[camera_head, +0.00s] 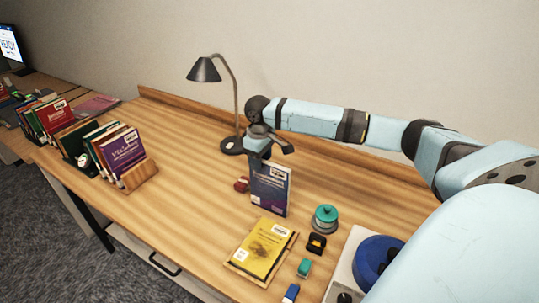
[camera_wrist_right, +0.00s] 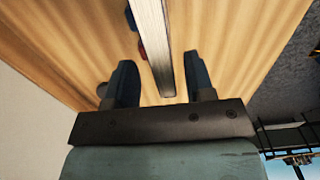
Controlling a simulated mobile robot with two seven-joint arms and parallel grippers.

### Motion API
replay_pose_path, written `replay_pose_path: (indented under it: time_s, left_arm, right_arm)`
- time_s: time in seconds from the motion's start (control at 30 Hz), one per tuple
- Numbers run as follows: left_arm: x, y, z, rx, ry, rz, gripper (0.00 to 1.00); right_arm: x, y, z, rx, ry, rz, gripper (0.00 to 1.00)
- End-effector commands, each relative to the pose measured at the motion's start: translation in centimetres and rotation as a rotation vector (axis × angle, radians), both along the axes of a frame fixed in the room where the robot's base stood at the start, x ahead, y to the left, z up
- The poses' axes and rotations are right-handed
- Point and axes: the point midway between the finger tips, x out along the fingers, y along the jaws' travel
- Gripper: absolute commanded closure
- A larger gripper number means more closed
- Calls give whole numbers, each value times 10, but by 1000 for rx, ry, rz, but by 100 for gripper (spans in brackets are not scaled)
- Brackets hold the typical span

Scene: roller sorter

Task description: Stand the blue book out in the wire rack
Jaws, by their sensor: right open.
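The blue book (camera_head: 270,190) stands upright on the wooden table in the head view, with a white label near its top. In the right wrist view its pale page edge (camera_wrist_right: 152,35) runs between my fingers. My right gripper (camera_head: 268,148) is at the book's top edge, open, with one finger on each side (camera_wrist_right: 163,85). A gap shows on both sides of the book in the wrist view. A dark wire frame (camera_wrist_right: 288,135) shows at the wrist view's lower right; I cannot tell if it is the wire rack. My left gripper is not in view.
A yellow book (camera_head: 262,248) lies on a holder in front. A teal round object (camera_head: 325,219), small items and a blue-topped device (camera_head: 376,260) stand to the right. A lamp (camera_head: 204,72) stands behind.

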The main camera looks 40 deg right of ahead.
Motion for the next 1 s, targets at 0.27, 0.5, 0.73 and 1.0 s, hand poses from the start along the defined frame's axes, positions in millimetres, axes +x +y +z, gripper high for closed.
replay_pose_path:
  time_s: [0.27, 0.5, 0.73, 1.0]
  left_arm:
    - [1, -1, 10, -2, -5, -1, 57]
    - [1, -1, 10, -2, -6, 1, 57]
    - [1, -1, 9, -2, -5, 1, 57]
    - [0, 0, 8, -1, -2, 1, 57]
  right_arm:
    - [-1, 4, -37, 1, 1, 1, 51]
    - [-1, 4, -41, 0, 0, 1, 51]
    - [-1, 4, -41, 0, 0, 1, 95]
    - [-1, 4, -40, 0, 0, 1, 100]
